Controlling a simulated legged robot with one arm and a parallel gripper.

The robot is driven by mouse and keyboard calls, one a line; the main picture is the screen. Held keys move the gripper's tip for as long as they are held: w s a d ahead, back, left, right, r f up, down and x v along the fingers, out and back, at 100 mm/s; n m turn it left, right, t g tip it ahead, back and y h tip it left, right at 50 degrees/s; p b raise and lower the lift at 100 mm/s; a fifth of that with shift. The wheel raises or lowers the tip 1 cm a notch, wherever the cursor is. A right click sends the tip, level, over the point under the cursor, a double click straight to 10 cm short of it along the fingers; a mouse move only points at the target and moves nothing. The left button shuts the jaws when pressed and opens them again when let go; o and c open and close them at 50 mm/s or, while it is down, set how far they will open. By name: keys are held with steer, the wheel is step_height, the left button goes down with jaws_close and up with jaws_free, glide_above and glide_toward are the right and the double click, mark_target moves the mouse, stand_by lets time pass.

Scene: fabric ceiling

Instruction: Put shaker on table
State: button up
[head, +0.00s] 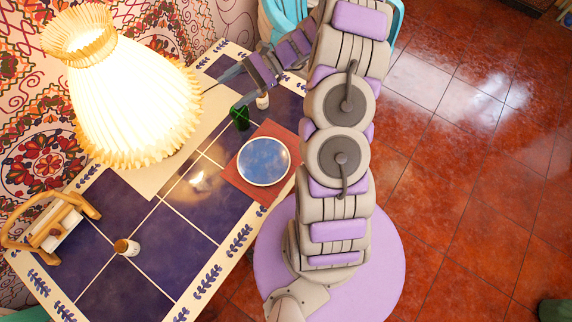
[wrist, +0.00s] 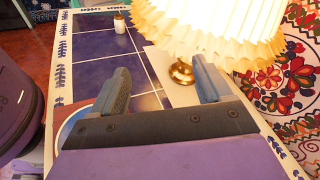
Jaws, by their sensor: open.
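A small shaker (head: 126,247) with a white body and a brownish top stands upright on the tiled table (head: 170,252), near its lower left part in the head view. It also shows at the far end of the table in the wrist view (wrist: 119,22). My gripper (head: 232,75) is over the opposite end of the table, well apart from that shaker. In the wrist view my gripper (wrist: 160,68) has its two fingers spread, with nothing between them. A second small whitish container (head: 262,101) stands just below my gripper in the head view; I cannot tell whether it is a shaker.
A large lit lamp (head: 125,100) stands along the wall side of the table. A blue plate (head: 264,161) lies on a red napkin (head: 234,178). A dark green object (head: 240,117) stands near the whitish container. A wooden holder (head: 50,232) is at left. The table's middle is mostly clear.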

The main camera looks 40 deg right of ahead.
steer(key=s+a+r+n+g+h, duration=0.3)
steer(key=s+a+r+n+h, duration=0.15)
steer(key=s, duration=0.35)
steer(key=s+a+r+n+g+h, duration=0.2)
steer(key=s+a+r+n+h, duration=0.15)
steer(key=s+a+r, duration=0.35)
steer(key=s+d+n+t+h, duration=0.1)
steer(key=s+d+n+h, duration=0.2)
steer(key=s, duration=0.5)
steer(key=s+d+r+n+t+h, duration=0.1)
steer(key=s+d+n+h, duration=0.2)
steer(key=s, duration=0.6)
steer(key=shift+r+n+h, duration=0.15)
steer(key=shift+n+h, duration=0.45)
